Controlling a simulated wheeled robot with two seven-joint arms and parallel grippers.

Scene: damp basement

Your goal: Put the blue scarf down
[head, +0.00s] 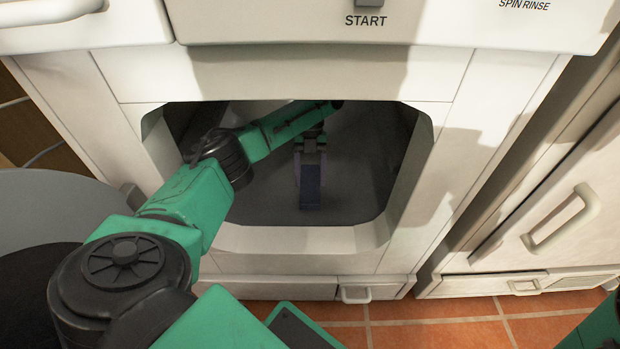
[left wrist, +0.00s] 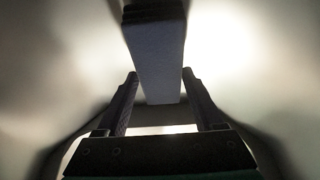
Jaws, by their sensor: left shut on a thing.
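The blue scarf (head: 310,187) is a small, dark blue folded strip inside the washing machine's opening. My left arm reaches in through that opening, and my left gripper (head: 310,160) is shut on the scarf. In the left wrist view the scarf (left wrist: 157,50) shows as a pale grey-blue band running between the two fingers. I cannot tell whether the scarf touches the machine's inner floor. My right gripper is out of view.
The white washing machine (head: 485,130) has an opening with a raised lower lip (head: 300,239) and side walls close around my arm. A white cabinet with a handle (head: 562,218) stands at the right. The orange tiled floor (head: 440,330) shows below.

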